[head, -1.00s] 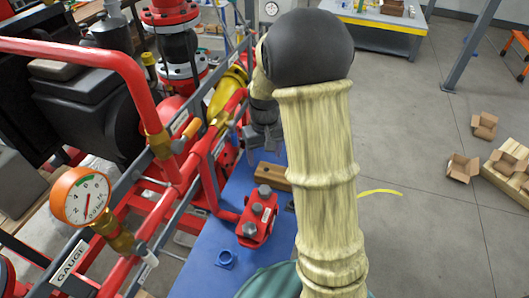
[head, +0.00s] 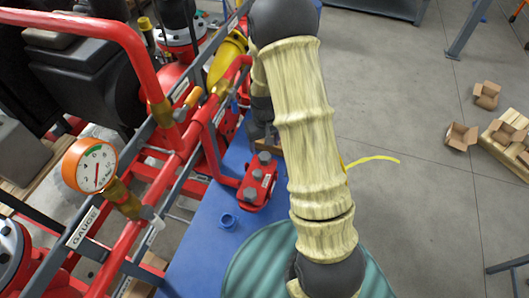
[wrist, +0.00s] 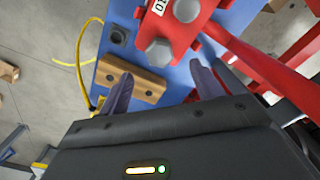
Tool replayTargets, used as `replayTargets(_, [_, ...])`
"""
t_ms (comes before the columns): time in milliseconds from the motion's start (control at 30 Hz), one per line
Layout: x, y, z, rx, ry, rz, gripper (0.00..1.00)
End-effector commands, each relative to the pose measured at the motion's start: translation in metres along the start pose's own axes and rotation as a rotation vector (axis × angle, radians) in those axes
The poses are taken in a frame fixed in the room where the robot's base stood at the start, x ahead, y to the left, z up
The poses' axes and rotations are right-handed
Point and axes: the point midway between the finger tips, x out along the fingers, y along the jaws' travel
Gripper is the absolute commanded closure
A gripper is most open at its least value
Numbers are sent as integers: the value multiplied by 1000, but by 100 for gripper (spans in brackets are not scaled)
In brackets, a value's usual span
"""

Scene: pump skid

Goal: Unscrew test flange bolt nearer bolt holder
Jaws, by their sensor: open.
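The red test flange (head: 257,182) sits on the blue surface, with grey hex bolts along its top. In the wrist view its near bolt (wrist: 158,51) stands at the end closest to a wooden block (wrist: 145,88) with dark holes. A dark square piece with a round hole (wrist: 118,37) lies beyond the block. I cannot tell which of these two is the bolt holder. My gripper (wrist: 163,86) is open and empty; its fingers lie either side of the near bolt in the picture, apart from it. In the head view my arm partly hides the block and gripper.
Red pipes and a rail (head: 125,185) with a pressure gauge (head: 90,165) stand left of the flange. A blue ring (head: 228,221) lies on the blue surface (head: 195,245). A yellow hose (wrist: 82,50) runs beside the wooden block. Cardboard boxes (head: 460,136) lie on the floor at right.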

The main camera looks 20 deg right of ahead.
Motion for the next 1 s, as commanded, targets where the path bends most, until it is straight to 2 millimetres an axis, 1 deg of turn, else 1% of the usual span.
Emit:
replayTargets(300, [42,0,2,1,-4,0,34])
replayTargets(500, [63,0,0,0,-2,0,34])
replayTargets(667, [70,0,0,0,0,0,34])
replayTargets(900, [71,0,0,0,0,0,34])
replayTargets(967, [71,0,0,0,0,0,46])
replayTargets(1000, [71,0,0,0,0,0,54])
